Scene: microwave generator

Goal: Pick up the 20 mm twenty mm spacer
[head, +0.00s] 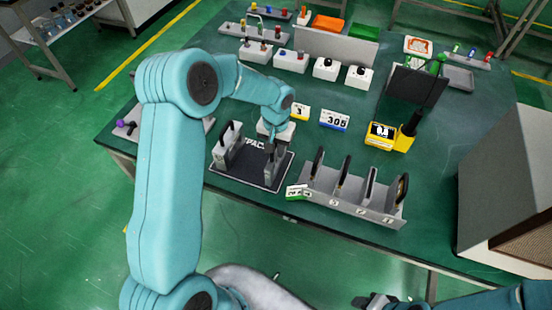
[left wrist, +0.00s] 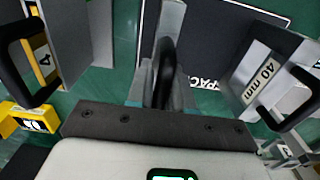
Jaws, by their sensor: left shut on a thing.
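My left gripper (head: 271,143) reaches down over the near right part of the dark spacer mat (head: 247,177). It is shut on the black handle (left wrist: 167,72) of a grey spacer plate, which shows in the left wrist view (left wrist: 172,16). I cannot read a size on this held spacer, and the arm partly covers it in the head view. I cannot tell whether it touches the mat. Another grey spacer (head: 228,146) stands at the mat's left side; its label reads 40 mm in the left wrist view (left wrist: 262,80). My right gripper (head: 376,301) is at the bottom edge, its jaws unclear.
Right of the mat is a grey rack (head: 345,206) holding several upright plates with black handles. A green-and-white tag (head: 296,191) is at its left end. A large grey box (head: 505,190) blocks the right.

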